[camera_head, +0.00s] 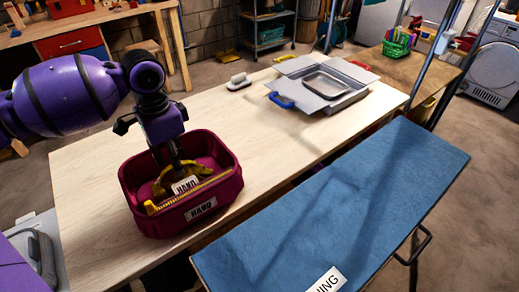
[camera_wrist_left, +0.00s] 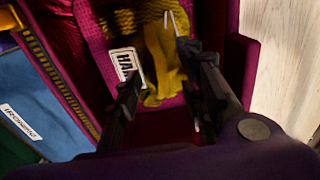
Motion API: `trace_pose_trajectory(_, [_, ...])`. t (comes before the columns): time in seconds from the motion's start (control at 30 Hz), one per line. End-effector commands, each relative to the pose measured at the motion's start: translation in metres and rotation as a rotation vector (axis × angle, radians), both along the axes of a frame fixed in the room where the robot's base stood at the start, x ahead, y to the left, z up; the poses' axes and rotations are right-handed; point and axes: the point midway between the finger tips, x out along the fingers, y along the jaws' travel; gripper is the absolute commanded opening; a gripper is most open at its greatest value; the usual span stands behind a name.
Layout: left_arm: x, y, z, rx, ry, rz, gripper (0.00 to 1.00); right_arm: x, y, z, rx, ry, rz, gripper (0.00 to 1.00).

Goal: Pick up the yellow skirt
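The yellow skirt (camera_head: 157,189) lies crumpled in a maroon basket (camera_head: 228,191) labelled HAND, on the wooden table. My left gripper (camera_head: 178,170) points down into the basket, at the yellow cloth. In the left wrist view the gripper (camera_wrist_left: 160,68) has its two dark fingers apart, with yellow cloth (camera_wrist_left: 164,62) seen between and beyond them. I cannot tell whether the fingers touch it. The gripper and a HAND label hide part of the skirt. My right gripper is in neither view.
A blue ironing board (camera_head: 335,210) stands along the table's right side. A grey case-like tray (camera_head: 325,85) and a small white-topped brush (camera_head: 239,82) lie on the table's far part. An iron (camera_head: 38,258) is at the lower left. The table's middle is clear.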

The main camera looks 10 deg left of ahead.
Motion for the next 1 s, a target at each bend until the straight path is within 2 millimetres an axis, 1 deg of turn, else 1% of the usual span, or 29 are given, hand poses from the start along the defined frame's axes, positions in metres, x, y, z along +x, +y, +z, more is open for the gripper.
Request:
trace_pose_trajectory(0.03, [-0.001, 0.001, -0.01, 0.001, 0.004, 0.001, 0.38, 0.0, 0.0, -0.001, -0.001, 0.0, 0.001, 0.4])
trace_pose_trajectory(0.1, [-0.001, 0.001, -0.016, 0.001, 0.003, 0.001, 0.38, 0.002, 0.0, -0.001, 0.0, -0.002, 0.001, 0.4])
trace_pose_trajectory(0.3, [-0.001, 0.001, -0.016, 0.001, 0.002, 0.001, 0.38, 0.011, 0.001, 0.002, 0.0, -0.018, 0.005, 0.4])
trace_pose_trajectory(0.37, [-0.001, 0.001, -0.016, 0.001, 0.002, 0.001, 0.31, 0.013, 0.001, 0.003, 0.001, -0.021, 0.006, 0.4])
trace_pose_trajectory(0.6, [-0.001, 0.001, -0.016, 0.001, 0.002, 0.001, 0.0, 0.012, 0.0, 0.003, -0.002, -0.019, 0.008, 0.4])
trace_pose_trajectory(1.0, [0.0, 0.001, -0.015, 0.001, 0.0, 0.001, 0.0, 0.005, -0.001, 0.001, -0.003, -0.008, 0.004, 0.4])
